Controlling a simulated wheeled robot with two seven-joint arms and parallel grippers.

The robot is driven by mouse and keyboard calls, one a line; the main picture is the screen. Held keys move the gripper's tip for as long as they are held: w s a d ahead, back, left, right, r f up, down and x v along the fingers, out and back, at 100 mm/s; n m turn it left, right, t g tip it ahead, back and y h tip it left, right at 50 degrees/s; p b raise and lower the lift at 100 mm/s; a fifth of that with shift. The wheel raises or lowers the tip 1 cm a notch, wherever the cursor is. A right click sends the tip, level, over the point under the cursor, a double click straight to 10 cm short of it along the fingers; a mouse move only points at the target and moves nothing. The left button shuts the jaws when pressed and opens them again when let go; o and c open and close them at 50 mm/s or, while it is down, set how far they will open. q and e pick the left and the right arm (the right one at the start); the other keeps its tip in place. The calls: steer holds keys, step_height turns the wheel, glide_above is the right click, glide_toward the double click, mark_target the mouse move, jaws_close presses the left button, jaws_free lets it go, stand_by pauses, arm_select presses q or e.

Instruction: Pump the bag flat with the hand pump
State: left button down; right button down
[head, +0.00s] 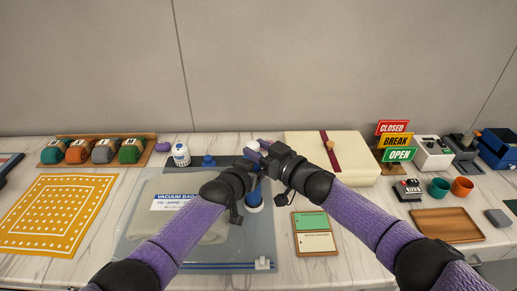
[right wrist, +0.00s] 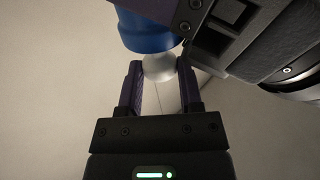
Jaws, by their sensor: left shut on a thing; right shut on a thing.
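The clear vacuum bag (head: 150,236) lies on the table left of centre, with a pale bulky thing inside and a label reading VACUUM BAG. A blue zip strip with a white slider runs along its near edge. The blue hand pump (head: 254,191) stands over the bag's right part, mostly hidden by my grippers. My left gripper (head: 254,176) is shut on the pump's body. My right gripper (head: 263,147) is just above and shut on the pump's handle. In the right wrist view its fingers (right wrist: 159,80) close around a pale round knob (right wrist: 159,68) beside a blue cylinder (right wrist: 146,30).
A cream box (head: 350,157) with a red band stands behind my right arm. A green and cream card board (head: 315,233) lies right of the bag. A yellow cloth (head: 58,217), white bottle (head: 181,155), wooden tray (head: 447,225) and cups (head: 438,187) surround the work area.

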stand_by(0.7)
step_height(320, 180, up, 9)
stand_by(0.3)
steer(key=shift+r, duration=0.1)
steer(key=c, duration=0.5)
jaws_free()
steer(key=v, duration=1.2)
steer(key=shift+c, duration=0.4)
